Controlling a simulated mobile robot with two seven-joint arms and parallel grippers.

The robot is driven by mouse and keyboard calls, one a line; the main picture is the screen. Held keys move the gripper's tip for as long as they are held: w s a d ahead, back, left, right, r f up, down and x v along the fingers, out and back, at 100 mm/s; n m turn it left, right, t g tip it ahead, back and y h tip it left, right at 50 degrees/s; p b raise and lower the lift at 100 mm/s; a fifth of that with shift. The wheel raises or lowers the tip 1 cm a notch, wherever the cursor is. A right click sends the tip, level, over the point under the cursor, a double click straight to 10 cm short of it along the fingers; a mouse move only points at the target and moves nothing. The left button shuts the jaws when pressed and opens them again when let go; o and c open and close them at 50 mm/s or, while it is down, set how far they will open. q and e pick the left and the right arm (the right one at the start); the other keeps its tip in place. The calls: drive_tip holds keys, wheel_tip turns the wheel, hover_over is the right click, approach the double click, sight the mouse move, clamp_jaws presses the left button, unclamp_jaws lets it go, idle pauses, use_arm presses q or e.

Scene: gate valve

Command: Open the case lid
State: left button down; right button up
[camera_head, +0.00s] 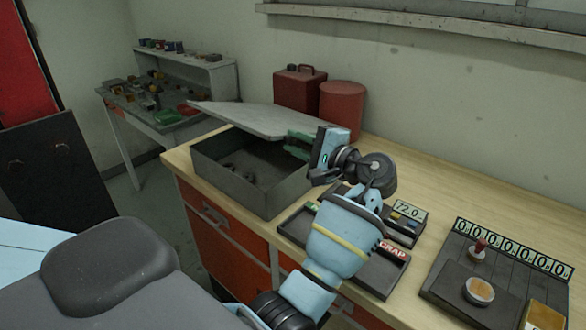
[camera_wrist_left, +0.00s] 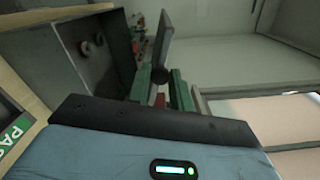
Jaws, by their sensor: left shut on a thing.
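The grey metal case (camera_head: 237,183) stands on the wooden bench, and a few small dark round parts show inside it. Its lid (camera_head: 243,118) is partly raised and tilted above the case, leaving a gap at the front and right. My left gripper (camera_head: 297,144) is at the lid's right side, its green fingers shut on the lid's edge area. In the left wrist view the lid (camera_wrist_left: 163,42) shows nearly edge-on, with a dark round knob by it between the fingers of my left gripper (camera_wrist_left: 162,88). The exact contact is partly hidden. My right gripper is out of view.
A red can (camera_head: 300,89) and a red drum (camera_head: 342,108) stand close behind the case. A dark tray (camera_head: 378,279) with a SCRAP label, a small display (camera_head: 408,210) and a counter panel (camera_head: 455,265) lie to the right. A cluttered side table (camera_head: 185,122) stands at back left.

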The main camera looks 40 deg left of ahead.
use_arm(q)
drive_tip(key=w+r+m, duration=0.3)
drive_tip(key=w+r, duration=0.1)
drive_tip(key=r, duration=0.4)
drive_tip(key=shift+w+d+r, duration=0.15)
drive_tip(key=shift+w+r, duration=0.15)
drive_tip(key=shift+r, duration=0.05)
drive_tip(key=c, duration=1.3)
unclamp_jaws()
drive_tip(key=shift+o, duration=0.2)
drive_tip(key=d+b, duration=0.1)
drive_tip(key=d, duration=0.6)
drive_tip(key=shift+s+d, duration=0.3)
drive_tip(key=shift+d, duration=0.1)
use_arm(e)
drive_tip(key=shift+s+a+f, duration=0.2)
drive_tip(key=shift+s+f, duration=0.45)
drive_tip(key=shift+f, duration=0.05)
